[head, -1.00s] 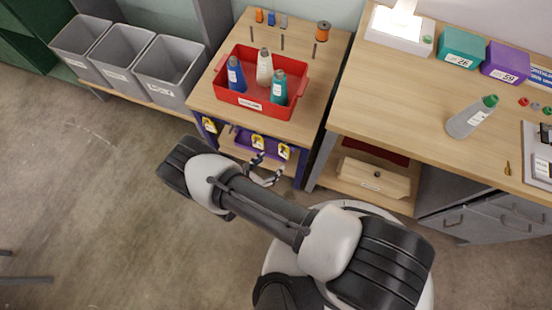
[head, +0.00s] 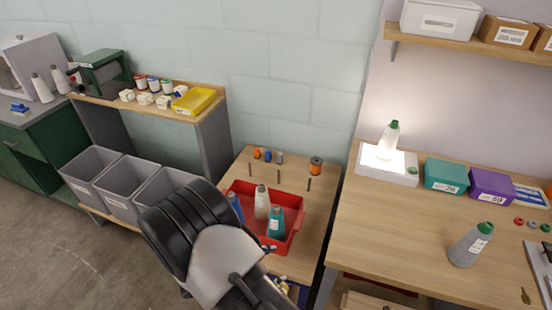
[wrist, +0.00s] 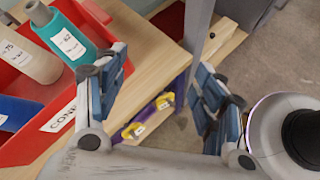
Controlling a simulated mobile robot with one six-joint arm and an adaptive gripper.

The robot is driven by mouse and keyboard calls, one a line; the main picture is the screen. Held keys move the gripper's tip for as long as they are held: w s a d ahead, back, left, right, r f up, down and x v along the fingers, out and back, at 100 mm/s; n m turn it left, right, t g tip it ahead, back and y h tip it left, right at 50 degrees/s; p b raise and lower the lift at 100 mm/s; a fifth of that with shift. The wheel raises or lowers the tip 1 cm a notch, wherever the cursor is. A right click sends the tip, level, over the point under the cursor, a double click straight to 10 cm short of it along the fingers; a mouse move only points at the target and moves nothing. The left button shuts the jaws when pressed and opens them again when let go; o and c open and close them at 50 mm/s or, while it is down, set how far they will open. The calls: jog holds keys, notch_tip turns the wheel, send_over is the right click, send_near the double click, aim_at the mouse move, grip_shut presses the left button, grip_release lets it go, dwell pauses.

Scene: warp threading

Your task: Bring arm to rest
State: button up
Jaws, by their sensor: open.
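My gripper (wrist: 160,95) is open and empty in the wrist view, with its two blue-grey fingers spread wide. The left finger is in front of the red tray's corner; I cannot tell whether it touches. The red tray (head: 292,212) stands on the small wooden table and holds a blue bottle (head: 236,205), a cream cone (head: 262,203) and a teal bottle (head: 276,224). The teal bottle (wrist: 70,40) also shows close to the left finger.
Grey bins (head: 92,170) stand left of the table. The workbench (head: 400,225) on the right carries a lit white box (head: 388,168), teal (head: 446,176) and purple (head: 492,186) boxes and a grey bottle (head: 470,246). Open floor (head: 70,260) shows at lower left.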

jog(key=s+d+r+m+g+y, duration=0.2)
jog(key=d+r+m, duration=0.35)
jog(key=r, duration=0.55)
jog(key=s+d+r+m+g+y, duration=0.15)
jog(key=d+r+m, duration=0.4)
jog(key=r, duration=0.55)
jog(key=s+d+r+m+t+y, duration=0.1)
jog(key=s+d+r+m+y, duration=0.1)
jog(key=s+r+m, duration=0.2)
jog(key=s+d+r+m+t+y, duration=0.1)
jog(key=s+d+r+m+y, duration=0.1)
jog(key=s+r+m, duration=0.3)
jog(key=s+r+y, duration=0.1)
jog(key=s+r, duration=0.2)
jog(key=s, duration=0.3)
jog(key=shift+s+d+r+y, duration=0.15)
jog(key=shift+d+y, duration=0.2)
jog(key=shift+d, duration=0.05)
